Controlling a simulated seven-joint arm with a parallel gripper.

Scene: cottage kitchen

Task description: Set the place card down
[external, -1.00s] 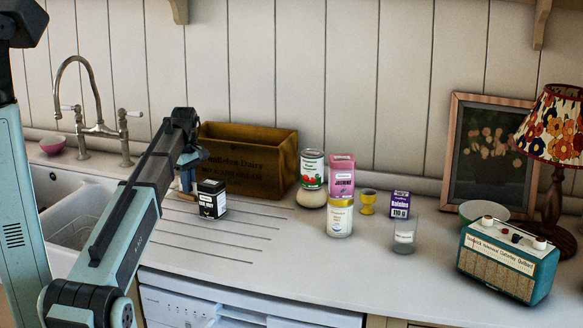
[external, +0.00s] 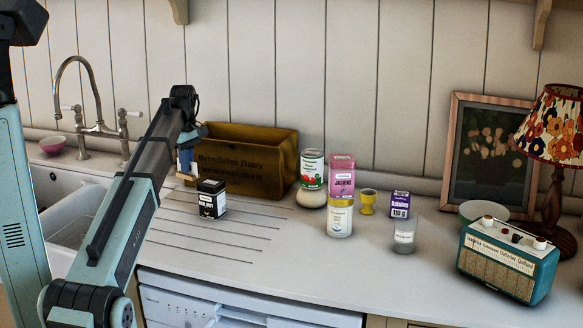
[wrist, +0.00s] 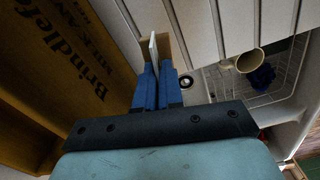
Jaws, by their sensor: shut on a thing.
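My gripper (external: 187,172) hangs above the draining board, in front of the wooden crate and up behind the black box. In the wrist view its blue fingers (wrist: 158,78) are shut on a thin card with a white edge and beige sides, the place card (wrist: 153,46). The card sticks out past the fingertips. In the external view only a small pale bit of the card (external: 187,178) shows below the fingers. Any writing on it cannot be read.
The crate (external: 235,165) stands close by; its lettered wall (wrist: 75,55) fills the wrist view's left. A black box (external: 211,200) stands on the grooved counter. Tins and jars (external: 340,216) stand to the right. The sink holds a rack (wrist: 285,80) and a mug (wrist: 247,61). The front grooves are clear.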

